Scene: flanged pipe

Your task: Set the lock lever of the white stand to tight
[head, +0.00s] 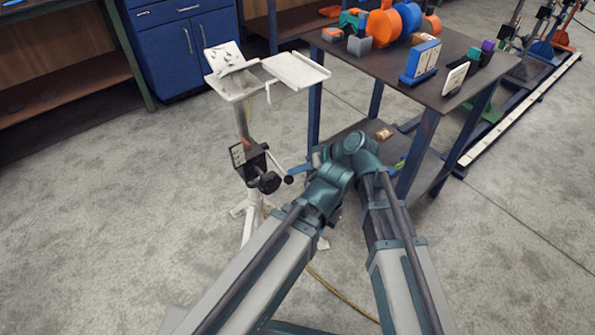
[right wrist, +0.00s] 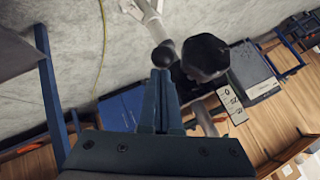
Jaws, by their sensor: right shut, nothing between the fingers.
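The white stand (head: 242,125) stands left of the work table in the head view. On its post is a dark clamp block with a label plate (head: 238,154), a large black knob (head: 268,182) and a lever with a dark ball end (head: 289,179). My right gripper (head: 296,170) comes from the right, its blue fingers beside the ball end. In the right wrist view my right gripper (right wrist: 160,72) is shut and empty, tips close to the dark ball end (right wrist: 164,54); contact is unclear. The black knob (right wrist: 205,58) and label plate (right wrist: 231,100) are just right. My left gripper does not show.
The stand carries two white trays (head: 297,70) at its top. The work table (head: 400,75), holding colored parts, stands close behind and right of my arm. A yellow cable (head: 340,295) lies on the floor. Blue cabinets (head: 180,45) are at the back; floor to the left is clear.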

